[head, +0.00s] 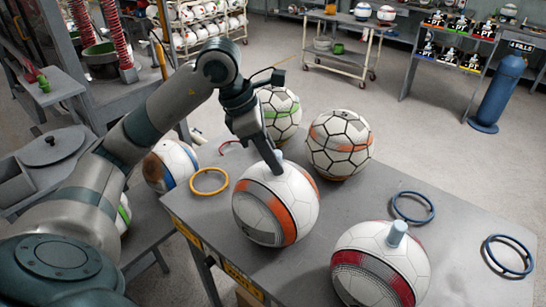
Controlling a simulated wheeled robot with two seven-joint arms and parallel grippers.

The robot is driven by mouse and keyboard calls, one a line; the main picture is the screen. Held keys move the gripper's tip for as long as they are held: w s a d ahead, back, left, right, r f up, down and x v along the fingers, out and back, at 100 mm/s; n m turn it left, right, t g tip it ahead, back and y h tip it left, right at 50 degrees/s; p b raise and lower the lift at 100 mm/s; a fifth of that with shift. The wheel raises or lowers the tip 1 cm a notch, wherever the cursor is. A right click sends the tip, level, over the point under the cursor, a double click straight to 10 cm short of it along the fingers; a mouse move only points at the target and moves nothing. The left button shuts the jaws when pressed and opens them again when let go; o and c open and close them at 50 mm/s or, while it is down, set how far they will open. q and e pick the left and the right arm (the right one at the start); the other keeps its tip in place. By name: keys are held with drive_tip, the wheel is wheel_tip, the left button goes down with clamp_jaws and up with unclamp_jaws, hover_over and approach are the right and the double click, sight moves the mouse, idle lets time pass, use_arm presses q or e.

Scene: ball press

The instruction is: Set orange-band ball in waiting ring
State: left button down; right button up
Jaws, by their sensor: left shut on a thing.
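The orange-band ball (262,212), white with orange bands and a dark grey patch, is at the left front part of the grey table. My left gripper (277,168) comes down on its top and is shut on it, by a short pale blue peg (280,155) there. The far finger is largely hidden. I cannot tell if the ball touches the table. A yellow ring (209,181) lies to its left near the table edge. Two blue rings lie to the right, one in the middle (432,215) and one farther right (487,254). Which is the waiting ring is not marked. My right gripper is not in view.
A red-band ball (372,262) with a peg stands at the front. An orange-patched ball (340,150) and a green-marked ball (281,105) stand behind. A blue-striped ball (172,160) is at the left. The grey table (455,235) is bare between the blue rings.

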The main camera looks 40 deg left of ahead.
use_arm(q)
drive_tip(key=c, duration=1.6)
unclamp_jaws()
drive_tip(key=shift+r, duration=0.1)
drive_tip(key=shift+r+p, duration=0.15)
drive_tip(key=shift+p, duration=0.2)
drive_tip(key=shift+a+r, duration=0.1)
drive_tip(key=shift+r, duration=0.1)
drive_tip(key=shift+b+v, duration=1.35)
drive_tip(key=shift+v, duration=4.35)
